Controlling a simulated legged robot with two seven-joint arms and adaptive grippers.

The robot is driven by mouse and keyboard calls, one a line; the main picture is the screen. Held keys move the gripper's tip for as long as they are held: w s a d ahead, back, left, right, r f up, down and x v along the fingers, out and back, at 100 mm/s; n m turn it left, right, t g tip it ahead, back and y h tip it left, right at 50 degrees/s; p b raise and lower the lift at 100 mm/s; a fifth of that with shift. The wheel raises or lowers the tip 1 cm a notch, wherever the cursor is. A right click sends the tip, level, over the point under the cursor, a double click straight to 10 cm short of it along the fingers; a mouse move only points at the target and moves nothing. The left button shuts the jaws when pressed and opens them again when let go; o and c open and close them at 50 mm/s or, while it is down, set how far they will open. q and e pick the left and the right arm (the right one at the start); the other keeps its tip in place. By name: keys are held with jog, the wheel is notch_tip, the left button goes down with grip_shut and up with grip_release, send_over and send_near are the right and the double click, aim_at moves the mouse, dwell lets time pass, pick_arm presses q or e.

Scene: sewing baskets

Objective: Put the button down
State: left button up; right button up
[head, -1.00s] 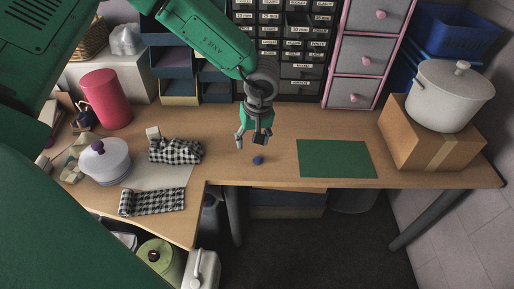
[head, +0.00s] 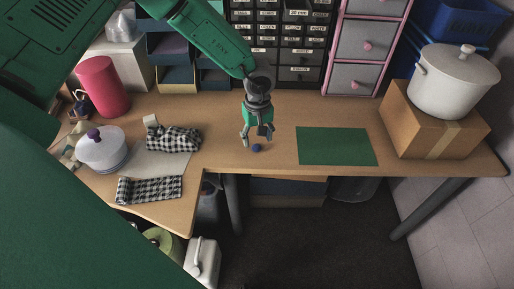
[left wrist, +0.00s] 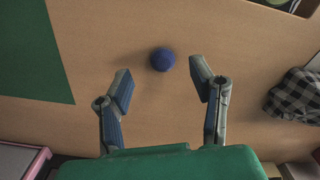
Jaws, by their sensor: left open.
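A small dark blue button (head: 256,148) lies on the wooden table near its front edge. In the left wrist view the button (left wrist: 162,60) looks round and sits just beyond and between the fingertips. My left gripper (head: 257,138) is open and empty, pointing down just above and behind the button. In the left wrist view the two fingers of my left gripper (left wrist: 160,82) are spread wide, with bare table between them. My right gripper is not in view.
A green mat (head: 336,146) lies right of the button. Checked cloths (head: 150,189) and a white lidded pot (head: 101,151) are at left. A cardboard box (head: 432,124) carries a white pot (head: 452,82) at right. Drawers (head: 366,45) line the back.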

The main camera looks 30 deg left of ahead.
aim_at(257, 145)
pick_arm(q)
notch_tip(257, 145, down, 3)
jog(key=shift+r, duration=0.1)
jog(key=shift+a+f, duration=0.1)
jog(key=shift+f, duration=0.15)
jog(key=shift+a, duration=0.2)
jog(key=shift+a, duration=0.1)
jog(key=c, duration=0.6)
jog(key=shift+c, duration=1.2)
jog(key=shift+d, duration=0.25)
jog(key=shift+c, duration=0.3)
